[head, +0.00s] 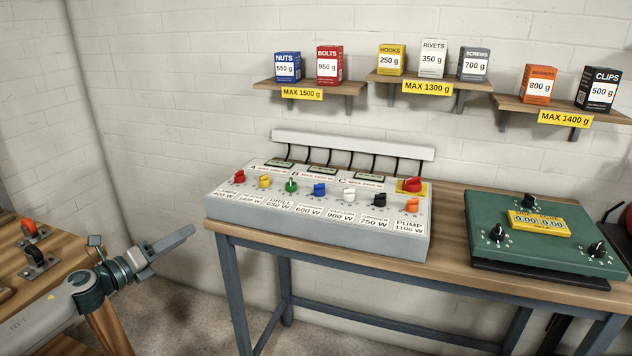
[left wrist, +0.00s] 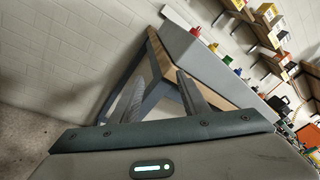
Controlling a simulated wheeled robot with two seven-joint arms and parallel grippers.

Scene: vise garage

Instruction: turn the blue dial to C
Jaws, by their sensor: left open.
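The blue dial (head: 319,189) sits on the sloped front of the grey control box, above a 600 W label, between the green dial (head: 291,186) and the white dial (head: 349,195). Its exact pointing direction is too small to tell. The grey control box (head: 225,205) stands on the wooden bench. My left gripper (head: 188,232) is open and empty, in the air left of the bench and apart from the box. In the left wrist view its two fingers (left wrist: 160,88) are spread, with the bench beyond. My right gripper is not in view.
Other dials, including red (head: 239,177), yellow (head: 265,181) and orange (head: 411,205), share the box. A green panel (head: 480,215) stands on the bench at right. Shelves with boxes (head: 310,86) hang above. A second wooden table (head: 75,245) is at left.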

